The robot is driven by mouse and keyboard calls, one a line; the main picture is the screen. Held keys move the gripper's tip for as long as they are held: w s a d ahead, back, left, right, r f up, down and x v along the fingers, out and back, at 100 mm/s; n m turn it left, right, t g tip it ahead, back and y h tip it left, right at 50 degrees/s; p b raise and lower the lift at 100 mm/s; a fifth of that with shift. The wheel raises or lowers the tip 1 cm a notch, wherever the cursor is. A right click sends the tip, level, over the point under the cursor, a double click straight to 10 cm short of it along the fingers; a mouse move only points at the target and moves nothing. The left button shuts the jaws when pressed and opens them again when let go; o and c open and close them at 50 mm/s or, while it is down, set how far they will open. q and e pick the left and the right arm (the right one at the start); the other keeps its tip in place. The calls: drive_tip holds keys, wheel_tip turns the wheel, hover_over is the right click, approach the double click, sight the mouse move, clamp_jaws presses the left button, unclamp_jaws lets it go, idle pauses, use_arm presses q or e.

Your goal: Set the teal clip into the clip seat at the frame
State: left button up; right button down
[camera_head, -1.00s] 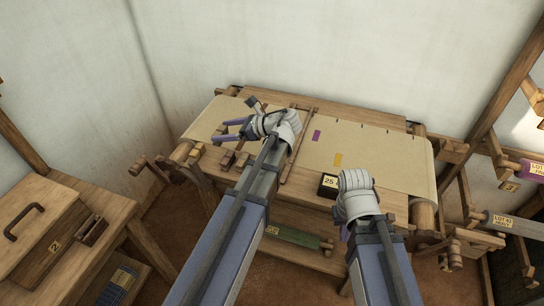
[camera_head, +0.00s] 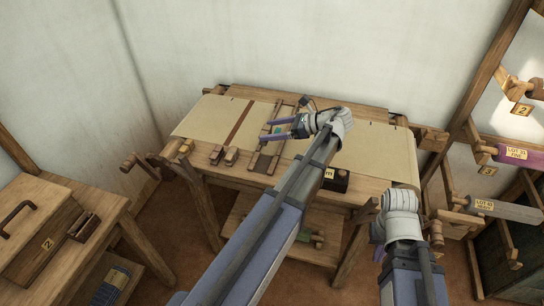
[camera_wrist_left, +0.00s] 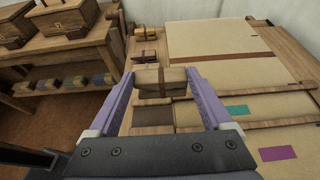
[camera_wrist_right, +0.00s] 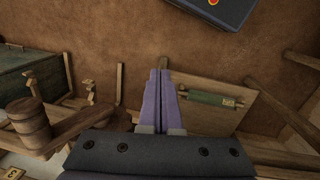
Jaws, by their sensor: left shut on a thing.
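My left gripper (camera_head: 268,130) is above the loom, to the left of its middle, with its fingers apart. In the left wrist view, a tan-brown block (camera_wrist_left: 160,82) spans the gap between the fingertips, and the jaws are shut on it. I cannot make out a separate teal clip or the clip seat. My right gripper (camera_wrist_right: 158,75) is shut and empty, low over the floor in front of the loom.
Pale cloth (camera_head: 207,117) covers the loom top. Two small brown blocks (camera_head: 216,153) sit near its front left edge. A dark labelled box (camera_head: 336,180) is by the left forearm. A purple patch (camera_wrist_left: 277,153) lies on the cloth. A wooden rack (camera_head: 478,150) stands at right.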

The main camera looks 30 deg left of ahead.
use_arm(q)
drive_tip(key=shift+f+b, duration=4.25)
drive_tip(key=shift+f, duration=0.35)
drive_tip(key=shift+f, duration=0.15)
drive_tip(key=o, duration=1.1)
